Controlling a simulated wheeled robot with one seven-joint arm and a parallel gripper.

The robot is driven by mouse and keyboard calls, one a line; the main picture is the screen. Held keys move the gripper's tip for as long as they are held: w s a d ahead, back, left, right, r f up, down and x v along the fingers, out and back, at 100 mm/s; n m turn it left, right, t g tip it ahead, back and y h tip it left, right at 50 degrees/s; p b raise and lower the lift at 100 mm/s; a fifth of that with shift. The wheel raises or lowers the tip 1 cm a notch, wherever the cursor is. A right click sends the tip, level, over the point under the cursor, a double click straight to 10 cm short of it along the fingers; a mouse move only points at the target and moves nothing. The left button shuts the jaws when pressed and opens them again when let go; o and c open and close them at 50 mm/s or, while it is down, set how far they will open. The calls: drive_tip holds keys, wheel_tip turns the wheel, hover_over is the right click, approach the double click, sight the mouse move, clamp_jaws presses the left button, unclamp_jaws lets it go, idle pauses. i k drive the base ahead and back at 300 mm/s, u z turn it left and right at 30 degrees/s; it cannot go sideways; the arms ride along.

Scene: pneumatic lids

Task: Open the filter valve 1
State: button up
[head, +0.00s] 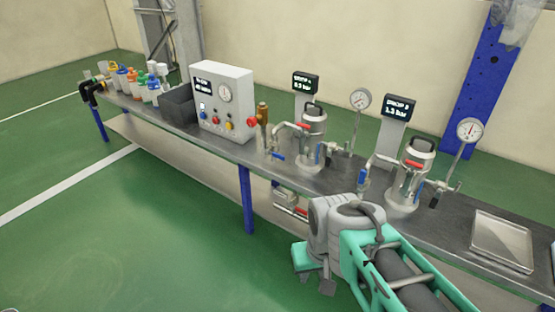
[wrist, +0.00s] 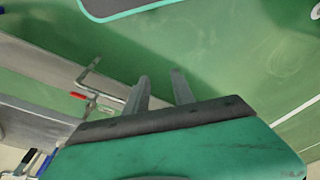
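A pipe fitting with a red handle (head: 291,211) sits below the front edge of the workbench (head: 215,153) in the head view. A red handle on a bent metal pipe (wrist: 82,96) also shows in the wrist view, left of my gripper. No label marks which valve is filter valve 1. My gripper (wrist: 160,76) is open and empty, its two grey fingers apart over the green floor. It touches no valve. In the head view my arm is in front of the bench, and the fingertips cannot be made out clearly.
Two metal vessels (head: 312,140) (head: 408,178) with red and blue handles, gauges and displays stand on the bench. A control box (head: 222,98), dark bin (head: 178,106), several bottles (head: 132,80) and a tray (head: 501,240) are there too. The floor in front is clear.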

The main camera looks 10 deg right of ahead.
sight(276, 155)
drive_tip(key=k, duration=0.65)
drive_tip(key=u, duration=0.1)
drive_tip(key=i, duration=0.35)
drive_tip(key=u, duration=0.65)
drive_tip(key=i, duration=0.9)
drive_tip(key=u, duration=0.55)
